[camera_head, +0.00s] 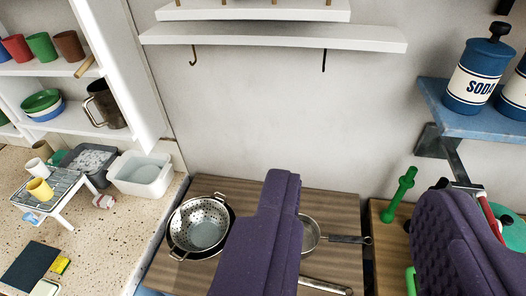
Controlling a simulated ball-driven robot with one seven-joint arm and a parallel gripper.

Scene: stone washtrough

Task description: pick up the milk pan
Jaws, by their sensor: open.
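A small grey metal pan (311,235), which looks like the milk pan, sits on the brown wooden board. Its straight handle points right and ends in a loop. My gripper (361,188) is open, with two purple padded fingers reaching up from the bottom of the view. The left finger covers the left part of the pan. The handle shows in the gap between the fingers. I see nothing held, and I cannot tell how far the fingers are above the board.
A metal colander (204,225) stands left of the left finger. Another metal handle (326,287) lies near the front; its body is hidden. A green object (400,193) stands upright at right, below a blue shelf (477,120) with a soda canister (477,78). A white basin (141,176) is left.

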